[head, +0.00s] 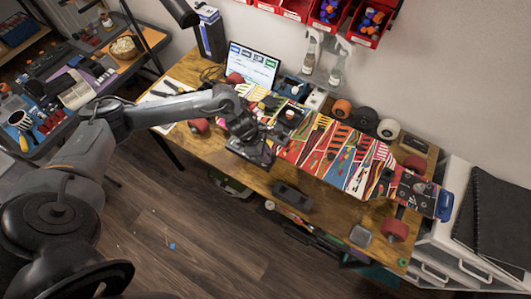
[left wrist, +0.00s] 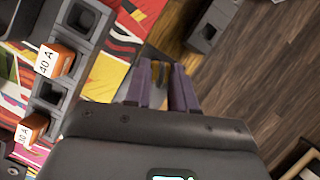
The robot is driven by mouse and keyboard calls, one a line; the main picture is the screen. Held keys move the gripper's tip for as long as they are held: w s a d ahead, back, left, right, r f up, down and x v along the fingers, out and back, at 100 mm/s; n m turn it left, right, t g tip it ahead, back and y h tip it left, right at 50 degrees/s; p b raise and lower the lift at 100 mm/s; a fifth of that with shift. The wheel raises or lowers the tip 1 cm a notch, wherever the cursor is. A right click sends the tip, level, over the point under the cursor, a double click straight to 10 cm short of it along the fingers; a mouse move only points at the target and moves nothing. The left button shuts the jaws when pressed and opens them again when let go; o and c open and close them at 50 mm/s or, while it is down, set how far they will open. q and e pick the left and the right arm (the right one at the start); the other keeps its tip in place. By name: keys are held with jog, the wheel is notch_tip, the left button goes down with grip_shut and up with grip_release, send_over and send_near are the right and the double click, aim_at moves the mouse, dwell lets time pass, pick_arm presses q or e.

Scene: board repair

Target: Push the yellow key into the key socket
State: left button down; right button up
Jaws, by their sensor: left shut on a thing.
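My left gripper (head: 262,154) is over the left part of the patterned skateboard deck, near the table's front edge. In the left wrist view its two purple fingers (left wrist: 164,78) are close together. A small yellow-brown piece (left wrist: 158,73) shows between them, apparently the yellow key, mostly hidden by the fingers. A dark grey block (left wrist: 212,25) with a square hole lies on the table ahead, and it also shows in the head view (head: 292,196). Grey sockets (left wrist: 82,18) lie at left in the wrist view. I cannot tell which is the key socket. My right gripper is out of view.
The skateboard deck (head: 350,158) covers much of the wooden table (head: 335,222). Loose wheels (head: 388,129), bottles and a screen (head: 253,66) stand behind.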

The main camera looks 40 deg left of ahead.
pick_arm(q)
jog(key=shift+f+b, duration=0.3)
jog(key=shift+f, duration=0.05)
dwell(0.4)
jog(key=c, duration=0.6)
grip_release()
jog(key=shift+r, duration=0.45)
jog(key=shift+r+p, duration=0.65)
jog(key=shift+r, duration=0.4)
jog(key=shift+r, duration=0.1)
jog(key=shift+r+p, duration=1.6)
jog(key=shift+r, duration=1.35)
